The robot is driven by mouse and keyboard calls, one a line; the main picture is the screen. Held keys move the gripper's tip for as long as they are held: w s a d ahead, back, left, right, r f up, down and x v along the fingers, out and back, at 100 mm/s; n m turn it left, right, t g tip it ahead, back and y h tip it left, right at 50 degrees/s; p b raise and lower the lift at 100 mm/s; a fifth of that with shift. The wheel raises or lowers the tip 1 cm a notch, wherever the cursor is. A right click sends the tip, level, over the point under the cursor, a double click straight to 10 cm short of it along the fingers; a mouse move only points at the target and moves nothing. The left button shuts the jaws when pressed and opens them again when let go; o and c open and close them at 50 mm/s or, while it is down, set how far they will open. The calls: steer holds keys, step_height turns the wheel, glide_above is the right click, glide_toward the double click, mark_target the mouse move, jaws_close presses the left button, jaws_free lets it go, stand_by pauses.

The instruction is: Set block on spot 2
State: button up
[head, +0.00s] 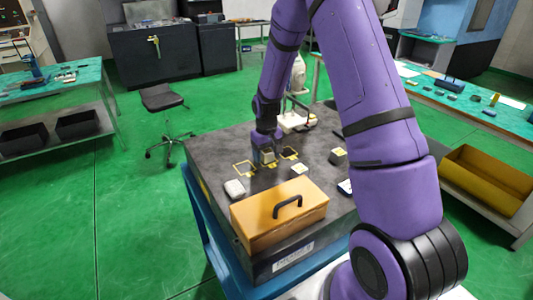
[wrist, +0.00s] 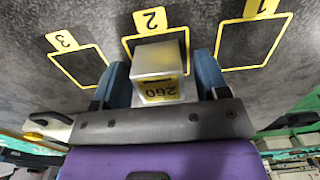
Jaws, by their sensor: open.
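A silver-grey metal block (wrist: 158,62) with a yellow label reading 260 stands between the fingers of my gripper (wrist: 160,85) in the wrist view. The fingers are open, one on each side of the block. Spot 2 (wrist: 128,42) is a yellow outlined square with its number at the far side. The block overlaps this square and hides its near part, so I cannot tell whether it lies fully inside the outline. In the head view my gripper (head: 265,150) is low over the dark tabletop (head: 215,148), at the middle spot, with the block (head: 268,158) under it.
Spot 3 (wrist: 78,65) and spot 1 (wrist: 250,45) are bare on either side. An orange box (head: 262,212) with a black handle stands at the table's front. A pale rounded object (head: 235,188), a small light block (head: 299,169) and a dark block (head: 338,156) lie nearby.

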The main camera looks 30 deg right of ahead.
step_height(320, 180, up, 13)
step_height(320, 180, up, 8)
steer(key=r+t, duration=0.1)
glide_above(266, 150)
steer(key=s+a, duration=0.2)
steer(key=s, duration=0.3)
steer(key=s+a+r+t, duration=0.1)
steer(key=s+r, duration=0.3)
steer(key=s, duration=0.5)
steer(key=s+a+r+t, duration=0.1)
steer(key=s+a+r, duration=0.2)
steer(key=s, duration=0.6)
steer(key=s+a+r+t, duration=0.2)
steer(key=s+r, duration=0.3)
steer(key=s, duration=0.4)
steer(key=shift+s+a+r, duration=0.15)
steer(key=shift+s+r, duration=0.15)
steer(key=shift+s, duration=0.05)
